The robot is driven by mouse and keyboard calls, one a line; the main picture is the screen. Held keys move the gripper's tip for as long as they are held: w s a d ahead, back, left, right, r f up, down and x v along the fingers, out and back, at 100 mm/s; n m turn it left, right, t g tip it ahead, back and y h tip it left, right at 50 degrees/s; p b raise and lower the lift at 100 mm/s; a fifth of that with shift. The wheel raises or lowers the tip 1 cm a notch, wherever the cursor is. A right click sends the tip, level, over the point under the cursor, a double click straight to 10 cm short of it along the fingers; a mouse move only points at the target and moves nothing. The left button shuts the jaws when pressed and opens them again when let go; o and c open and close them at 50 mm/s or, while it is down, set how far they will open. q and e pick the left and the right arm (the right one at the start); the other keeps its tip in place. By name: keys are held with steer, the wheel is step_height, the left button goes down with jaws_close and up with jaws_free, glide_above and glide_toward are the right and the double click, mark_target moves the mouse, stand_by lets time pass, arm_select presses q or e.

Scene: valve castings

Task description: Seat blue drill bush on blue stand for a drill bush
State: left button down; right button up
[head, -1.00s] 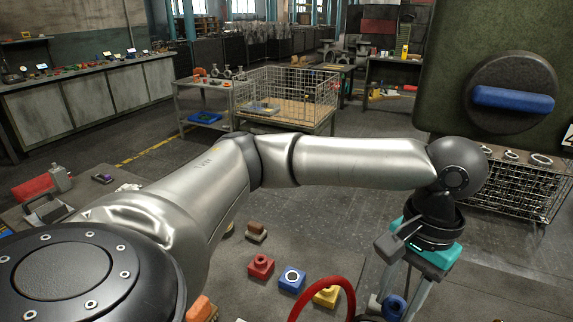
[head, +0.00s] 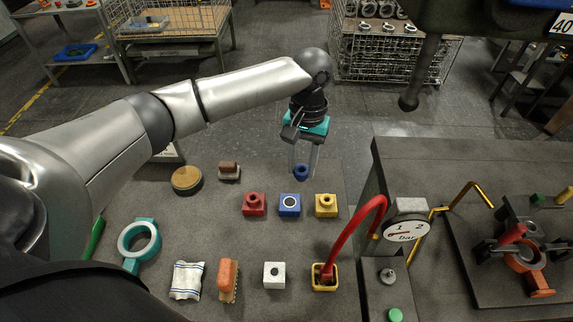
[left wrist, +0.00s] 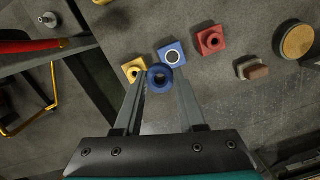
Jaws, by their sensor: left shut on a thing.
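My left gripper (head: 303,160) is shut on the blue drill bush (head: 301,172), a flanged ring held at its fingertips above the bench. The bush also shows between the fingers in the left wrist view (left wrist: 160,77). The blue stand (head: 290,205) is a square block with a pale ring around a dark centre on top, with nothing seated on it. In the left wrist view the blue stand (left wrist: 172,52) lies just beyond the bush, slightly right; the bush is apart from it. My right gripper is not in view.
A red block (head: 254,205) and a yellow block (head: 326,205), each with a raised holed top, flank the blue stand closely. A red curved hose (head: 358,232) rises at the right near a gauge (head: 405,230). A brush (head: 228,280), cloth (head: 187,280) and white block (head: 274,275) lie nearer.

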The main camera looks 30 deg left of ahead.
arm_select(q)
step_height(320, 180, down, 6)
steer(key=a, duration=0.2)
steer(key=shift+a+r+n+p, duration=0.25)
steer(key=shift+a+n+p, duration=0.1)
steer(key=shift+p, duration=0.1)
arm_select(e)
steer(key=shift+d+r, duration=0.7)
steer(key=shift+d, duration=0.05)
arm_select(q)
steer(key=shift+w, duration=0.1)
step_height(320, 180, down, 4)
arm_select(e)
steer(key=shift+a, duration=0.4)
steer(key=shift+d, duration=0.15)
arm_select(q)
steer(key=shift+f, duration=0.1)
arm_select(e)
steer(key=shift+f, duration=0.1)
arm_select(q)
steer(key=shift+f, duration=0.65)
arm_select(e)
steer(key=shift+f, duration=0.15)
